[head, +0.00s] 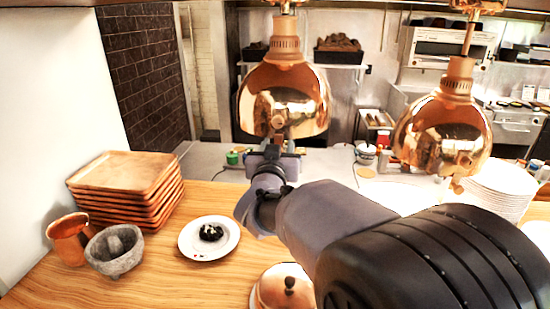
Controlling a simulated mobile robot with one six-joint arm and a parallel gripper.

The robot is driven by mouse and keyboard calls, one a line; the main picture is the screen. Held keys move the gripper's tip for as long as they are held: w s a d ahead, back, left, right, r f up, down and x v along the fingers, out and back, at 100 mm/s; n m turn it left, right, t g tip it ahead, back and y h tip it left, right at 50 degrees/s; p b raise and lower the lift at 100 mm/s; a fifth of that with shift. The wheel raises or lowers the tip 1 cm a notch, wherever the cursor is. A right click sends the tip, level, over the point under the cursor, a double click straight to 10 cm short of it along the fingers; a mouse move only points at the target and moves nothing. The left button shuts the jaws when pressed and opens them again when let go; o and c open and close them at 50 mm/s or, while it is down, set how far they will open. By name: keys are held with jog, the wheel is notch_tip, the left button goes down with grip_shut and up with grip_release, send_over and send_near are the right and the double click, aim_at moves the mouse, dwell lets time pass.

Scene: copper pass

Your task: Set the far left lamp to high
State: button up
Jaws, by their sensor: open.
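The left copper heat lamp (283,98) hangs from above in the upper middle of the head view. A second copper lamp (443,132) hangs to its right. My gripper (275,151) is at the lower rim of the left lamp and overlaps it in the picture. It is open and holds nothing that I can see. The lamp's front shows a small rounded shape near its lower middle, partly behind my gripper. I cannot tell whether it is a knob or a reflection, nor whether my gripper touches the lamp. No setting can be read.
A wooden counter (170,262) holds stacked wooden trays (125,180), a stone mortar (113,262), a copper vessel (68,240), a plate with dark food (192,245) and a lidded copper pot (268,292). White plates (500,182) are stacked at right. My arm hides the middle.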

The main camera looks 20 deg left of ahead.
jog(key=b+v, duration=0.1)
jog(key=v, duration=1.5)
jog(key=shift+s, duration=0.3)
jog(key=s+d+f+m+g+y+b, duration=0.1)
jog(key=d+f+g+b, duration=0.2)
jog(key=d+f+b, duration=0.3)
jog(key=s+d+f+m+g+b, duration=0.1)
jog(key=d+f+m+g+b, duration=0.1)
jog(key=d+f+b, duration=0.5)
jog(key=s+d+f+m+g+h+b, duration=0.2)
jog(key=s+d+f+g, duration=0.4)
jog(key=s+d+f, duration=0.8)
jog(key=s+d+m+h, duration=0.1)
jog(key=s+d+m, duration=0.1)
jog(key=s, duration=0.1)
jog(key=shift+f+g, duration=0.3)
jog(key=shift+f, duration=0.05)
jog(key=shift+o, duration=0.3)
jog(key=shift+s, duration=0.15)
